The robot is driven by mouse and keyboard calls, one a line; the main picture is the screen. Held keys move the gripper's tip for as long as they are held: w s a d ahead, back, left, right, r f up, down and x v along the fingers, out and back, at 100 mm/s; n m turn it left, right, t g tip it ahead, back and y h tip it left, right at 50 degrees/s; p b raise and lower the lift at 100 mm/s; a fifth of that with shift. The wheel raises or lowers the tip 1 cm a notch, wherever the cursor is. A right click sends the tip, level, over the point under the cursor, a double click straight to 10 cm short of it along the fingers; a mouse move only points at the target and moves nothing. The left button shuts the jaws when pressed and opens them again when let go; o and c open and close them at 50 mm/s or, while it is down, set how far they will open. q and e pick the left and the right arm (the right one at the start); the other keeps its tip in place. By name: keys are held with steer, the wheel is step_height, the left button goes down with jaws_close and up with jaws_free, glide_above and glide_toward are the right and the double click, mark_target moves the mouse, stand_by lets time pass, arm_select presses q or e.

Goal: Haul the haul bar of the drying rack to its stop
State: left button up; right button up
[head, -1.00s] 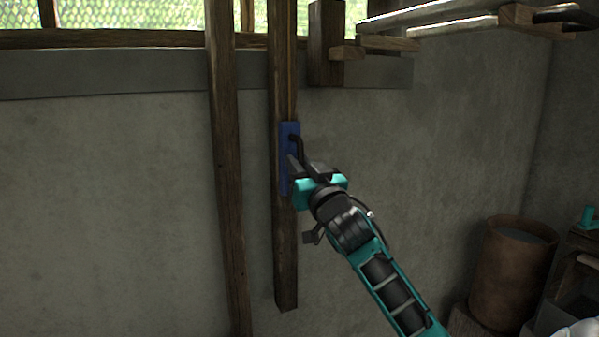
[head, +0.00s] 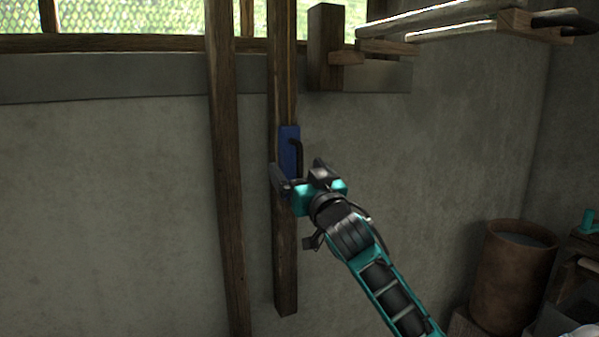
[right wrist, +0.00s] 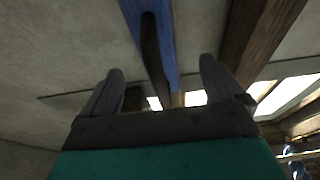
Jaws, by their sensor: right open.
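The haul bar is a dark upright handle (head: 298,154) on a blue plate (head: 289,146), set on a wooden post against the wall. My right gripper (head: 300,174) is at the handle's lower part, its jaws spread wide and empty. In the right wrist view, the handle (right wrist: 152,48) and the blue plate (right wrist: 186,60) show between and beyond the two open fingers (right wrist: 160,76). I cannot tell whether a finger touches the handle. The drying rack's pale poles (head: 435,20) hang at the upper right. My left gripper is not in view.
A second wooden post (head: 228,200) stands left of the handle's post (head: 285,270). A brown barrel (head: 513,275) stands at the lower right beside a shelf. A window runs along the top. The wall to the left is bare.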

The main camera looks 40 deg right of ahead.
steer(key=shift+o, duration=0.3)
steer(key=s+a+p, duration=0.1)
steer(key=s+a, duration=0.1)
steer(key=s, duration=0.4)
steer(key=shift+s, duration=0.35)
stand_by(0.3)
